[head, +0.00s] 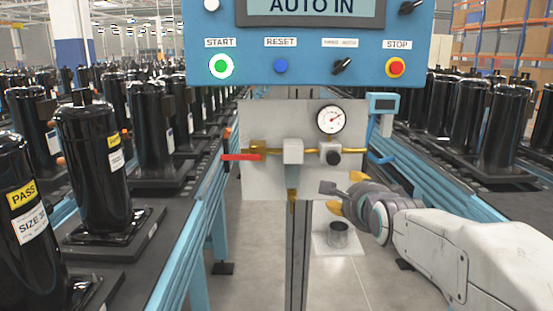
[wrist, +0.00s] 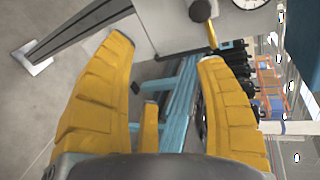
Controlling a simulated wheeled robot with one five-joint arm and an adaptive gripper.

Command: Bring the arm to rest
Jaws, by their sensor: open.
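My gripper (head: 345,192) is at the right of the head view, in front of the lower right part of a grey valve panel (head: 262,118). The wrist view also shows the open gripper (wrist: 165,52), with grey floor, blue frame and part of the panel beyond the fingers. My white arm reaches in from the lower right. I cannot tell the exact gap between the fingers and the panel.
The panel carries a red handle (head: 240,157), a gauge (head: 330,119) and yellow pipe. Above it hangs a blue control box (head: 310,71) with a lit green START button (head: 221,66). Black compressors (head: 95,165) line conveyors on both sides. Floor shows below the panel.

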